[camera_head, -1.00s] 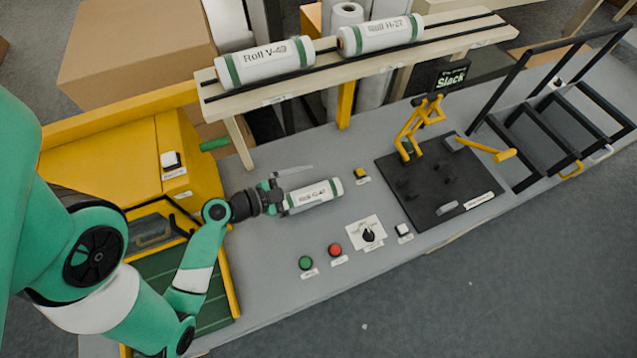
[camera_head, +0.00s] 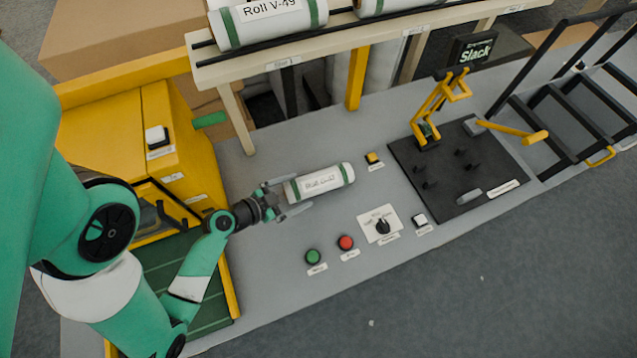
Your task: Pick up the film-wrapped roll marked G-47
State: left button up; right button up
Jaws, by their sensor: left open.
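The film-wrapped roll (camera_head: 322,182) lies on its side on the grey worktop. It is white with green bands near its ends, and its blurred label appears to read Roll G-47. My left gripper (camera_head: 292,192) is at the roll's left end. Its jaws are open, with one finger on the far side and one on the near side of that end. I cannot tell whether a finger touches the roll. My right gripper is out of view.
Roll V-49 (camera_head: 268,18) lies on the raised rack (camera_head: 235,72) behind, beside another roll cut off at the top. Green (camera_head: 313,257) and red (camera_head: 346,243) buttons and a rotary switch (camera_head: 382,226) stand in front. A black board (camera_head: 455,170) with a yellow-handled clamp is on the right.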

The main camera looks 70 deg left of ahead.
aim_at(315, 184)
pick_arm(q)
jog(key=x, duration=0.7)
jog(key=shift+w, duration=0.4)
jog(key=c, duration=1.3)
